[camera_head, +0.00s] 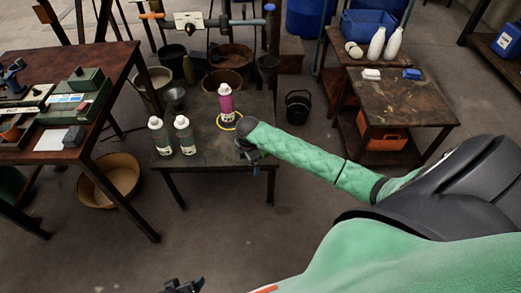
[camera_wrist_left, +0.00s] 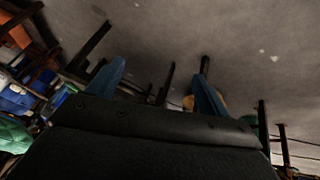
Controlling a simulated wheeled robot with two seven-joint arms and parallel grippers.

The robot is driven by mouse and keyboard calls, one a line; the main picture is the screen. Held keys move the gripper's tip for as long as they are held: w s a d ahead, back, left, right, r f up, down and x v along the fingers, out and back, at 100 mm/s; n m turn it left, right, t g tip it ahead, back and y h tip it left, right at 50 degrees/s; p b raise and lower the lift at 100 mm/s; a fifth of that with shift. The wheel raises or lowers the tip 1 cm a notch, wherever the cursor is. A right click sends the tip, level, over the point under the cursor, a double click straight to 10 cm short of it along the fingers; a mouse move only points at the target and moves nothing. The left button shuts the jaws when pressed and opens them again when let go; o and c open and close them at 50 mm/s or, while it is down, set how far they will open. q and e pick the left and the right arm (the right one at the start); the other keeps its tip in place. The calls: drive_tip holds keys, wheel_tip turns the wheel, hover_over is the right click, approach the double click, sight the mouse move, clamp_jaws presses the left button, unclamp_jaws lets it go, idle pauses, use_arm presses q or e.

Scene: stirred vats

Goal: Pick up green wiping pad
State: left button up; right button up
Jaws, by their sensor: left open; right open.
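I cannot make out a green wiping pad in either view. My right gripper (camera_head: 251,152) is at the front right corner of the small middle table (camera_head: 212,163), pointing down. It is open; whether anything lies beneath it is hidden. On that table a pink bottle with a white cap (camera_head: 226,104) stands in a yellow ring (camera_head: 229,122). My left gripper (camera_head: 181,287) shows at the bottom edge. In the left wrist view its blue fingers (camera_wrist_left: 162,82) are apart with nothing between them.
A dark brown table (camera_head: 118,72) with green equipment (camera_head: 78,99) stands at the left. At the right, a low table (camera_head: 395,103) carries a white item (camera_head: 371,74) and a blue item (camera_head: 412,74). A black bucket (camera_head: 298,107) stands on the floor. The front floor is clear.

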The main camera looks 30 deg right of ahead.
drive_tip(key=w+d+r, duration=0.1)
drive_tip(key=w+d, duration=0.1)
drive_tip(key=d, duration=0.2)
drive_tip(key=w+d+r+n, duration=0.1)
drive_tip(key=w+d, duration=0.2)
drive_tip(key=w+d+r+n+b, duration=0.1)
drive_tip(key=w+d, duration=0.1)
drive_tip(key=d, duration=0.2)
drive_tip(key=shift+w+d+r+h, duration=0.15)
drive_tip(key=shift+w+d+h, duration=0.15)
drive_tip(key=shift+w, duration=0.1)
drive_tip(key=shift+w+d, duration=0.1)
wheel_tip(320, 180, down, 2)
drive_tip(key=shift+f, duration=0.2)
wheel_tip(320, 180, down, 4)
drive_tip(key=shift+d+f+p, duration=0.1)
drive_tip(key=shift+f+p, duration=0.15)
drive_tip(key=shift+p, duration=0.1)
drive_tip(key=shift+f, duration=0.3)
use_arm(q)
drive_tip(key=shift+d, duration=0.65)
use_arm(e)
drive_tip(key=c, duration=0.8)
drive_tip(key=shift+r, duration=0.1)
